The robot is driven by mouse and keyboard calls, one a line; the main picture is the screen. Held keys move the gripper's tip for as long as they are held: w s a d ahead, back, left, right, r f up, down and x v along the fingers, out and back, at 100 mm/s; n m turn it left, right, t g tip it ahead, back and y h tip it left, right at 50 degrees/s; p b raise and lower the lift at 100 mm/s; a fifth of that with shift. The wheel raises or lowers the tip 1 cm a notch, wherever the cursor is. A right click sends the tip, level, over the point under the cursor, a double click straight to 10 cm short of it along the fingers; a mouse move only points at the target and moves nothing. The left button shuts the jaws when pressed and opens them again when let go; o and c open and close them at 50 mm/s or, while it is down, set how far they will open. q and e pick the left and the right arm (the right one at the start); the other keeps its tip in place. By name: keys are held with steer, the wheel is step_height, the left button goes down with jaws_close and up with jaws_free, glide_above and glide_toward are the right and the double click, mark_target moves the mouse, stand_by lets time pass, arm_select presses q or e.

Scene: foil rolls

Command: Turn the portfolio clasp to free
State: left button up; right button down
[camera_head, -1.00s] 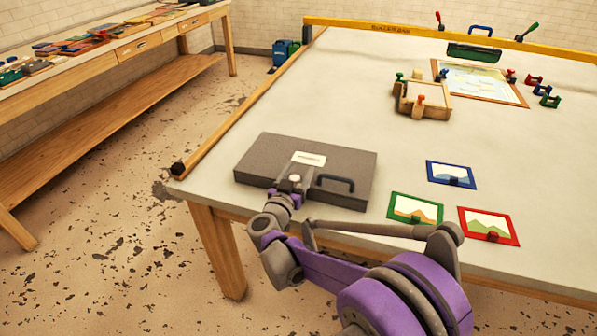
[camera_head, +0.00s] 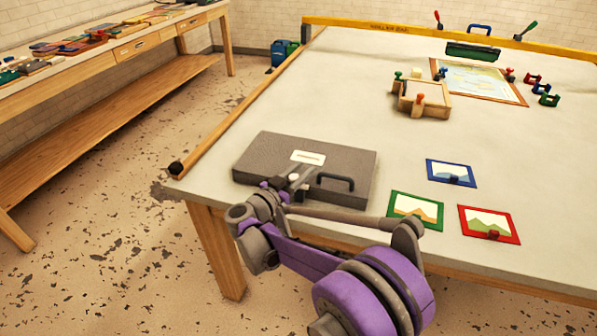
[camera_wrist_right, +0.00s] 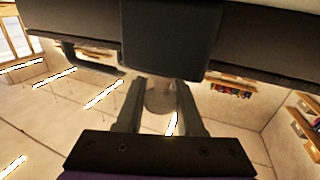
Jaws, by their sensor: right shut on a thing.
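The portfolio is a flat grey case (camera_head: 340,160) with a white label and a dark handle (camera_head: 335,183), lying shut on the front left of the table. My right gripper (camera_head: 295,180) is at its front edge, left of the handle. In the right wrist view, the gripper (camera_wrist_right: 160,105) has its fingers on both sides of a pale round knob (camera_wrist_right: 158,97), shut on it. This knob sits below a dark block (camera_wrist_right: 165,35) at the case's edge and appears to be the clasp. The gripper hides most of the clasp in the head view. My left gripper is not in view.
Blue (camera_head: 451,172), green (camera_head: 415,209) and red (camera_head: 489,225) framed pictures lie right of the case. A wooden block frame (camera_head: 421,99) and a map board (camera_head: 478,83) are farther back. The table middle is clear. A roller bar (camera_head: 400,29) crosses the far edge.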

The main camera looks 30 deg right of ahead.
steer(key=shift+s+m+g, duration=0.1)
steer(key=shift+m+g, duration=0.3)
steer(key=shift+g, duration=0.2)
steer(key=c, duration=0.6)
jaws_free()
steer(key=shift+o, duration=0.2)
